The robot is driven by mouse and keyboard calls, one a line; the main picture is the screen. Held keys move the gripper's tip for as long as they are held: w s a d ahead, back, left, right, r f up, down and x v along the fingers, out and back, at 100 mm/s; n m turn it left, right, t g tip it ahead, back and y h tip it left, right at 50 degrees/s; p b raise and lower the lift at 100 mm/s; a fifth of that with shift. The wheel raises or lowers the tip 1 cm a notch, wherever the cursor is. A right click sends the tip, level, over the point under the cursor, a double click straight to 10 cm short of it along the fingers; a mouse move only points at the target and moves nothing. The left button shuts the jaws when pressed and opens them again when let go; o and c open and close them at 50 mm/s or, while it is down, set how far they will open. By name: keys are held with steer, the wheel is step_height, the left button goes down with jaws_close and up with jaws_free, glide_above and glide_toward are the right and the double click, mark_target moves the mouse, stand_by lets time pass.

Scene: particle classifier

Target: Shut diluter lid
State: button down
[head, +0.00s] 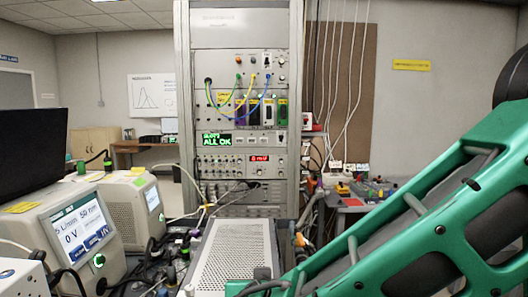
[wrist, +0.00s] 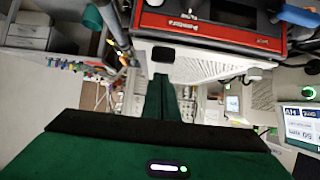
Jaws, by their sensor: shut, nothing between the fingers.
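My gripper (wrist: 162,80) shows in the wrist view as two dark green fingers pressed together, shut and empty. Just past the fingertips is a pale perforated metal panel (wrist: 210,67). A red-framed instrument (wrist: 205,30) stands beyond it at the top of the wrist view. In the head view a perforated grey metal cover (head: 235,255) lies at the bottom middle. I cannot tell for sure which of these is the diluter or its lid, nor how far the lid is open. Whether the fingertips touch the panel is unclear. My gripper is not visible in the head view.
A white instrument with a lit screen (head: 82,228) stands at the left of the head view, with another (head: 130,202) behind it. Loose cables and fittings (head: 172,250) crowd the space beside the cover. A tall equipment rack (head: 237,110) stands behind. My green arm fills the right.

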steer(key=shift+r, duration=0.1)
stand_by(0.4)
step_height(320, 180, up, 4)
steer(key=s+f, duration=0.4)
steer(key=s, duration=0.5)
steer(key=w+d+f+m+g+h, duration=0.1)
steer(key=d+f+m+g+h, duration=0.15)
steer(key=d, duration=1.05)
steer(key=w+d+f+m+g+h, duration=0.1)
steer(key=d+m+g+h, duration=0.2)
steer(key=d, duration=0.9)
steer(key=s+d+g+y, duration=0.6)
steer(key=s+d, duration=0.7)
steer(key=s, duration=0.4)
steer(key=shift+s+d+f, duration=0.35)
steer(key=shift+d, duration=0.05)
steer(key=shift+m, duration=0.25)
